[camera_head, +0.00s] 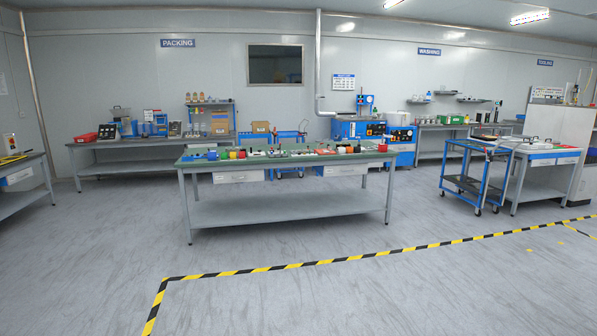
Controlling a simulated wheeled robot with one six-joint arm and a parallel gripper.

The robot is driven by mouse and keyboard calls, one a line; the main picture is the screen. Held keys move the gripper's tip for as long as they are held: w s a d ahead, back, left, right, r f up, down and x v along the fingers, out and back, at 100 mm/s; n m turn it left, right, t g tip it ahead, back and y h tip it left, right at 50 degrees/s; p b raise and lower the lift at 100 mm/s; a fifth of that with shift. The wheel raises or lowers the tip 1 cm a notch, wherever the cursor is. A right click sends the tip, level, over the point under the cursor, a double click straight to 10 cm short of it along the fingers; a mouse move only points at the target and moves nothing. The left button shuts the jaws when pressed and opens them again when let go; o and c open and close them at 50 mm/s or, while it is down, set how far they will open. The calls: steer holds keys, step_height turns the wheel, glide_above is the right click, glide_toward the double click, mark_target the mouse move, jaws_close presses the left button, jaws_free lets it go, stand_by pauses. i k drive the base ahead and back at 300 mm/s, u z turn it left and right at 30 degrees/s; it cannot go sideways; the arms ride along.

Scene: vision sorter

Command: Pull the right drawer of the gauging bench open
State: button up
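A long grey bench with a green top (281,162) stands in the middle of the room. It has two pale drawers under its top, a left drawer (238,177) and a right drawer (341,170). Both look shut from here. Several small coloured parts and tools lie on the bench top. No readable label names the gauging bench; this one has a left and a right drawer. My gripper is not in view.
Grey floor lies clear in front of the bench, crossed by yellow-black tape (300,264). A blue trolley (466,184) and another drawer bench (545,163) stand at right. A packing bench (135,141) is behind at left; another bench (22,160) is at far left.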

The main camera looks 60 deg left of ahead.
mark_target(349, 169)
steer(key=u, duration=1.75)
steer(key=i, duration=6.65)
steer(key=u, duration=0.15)
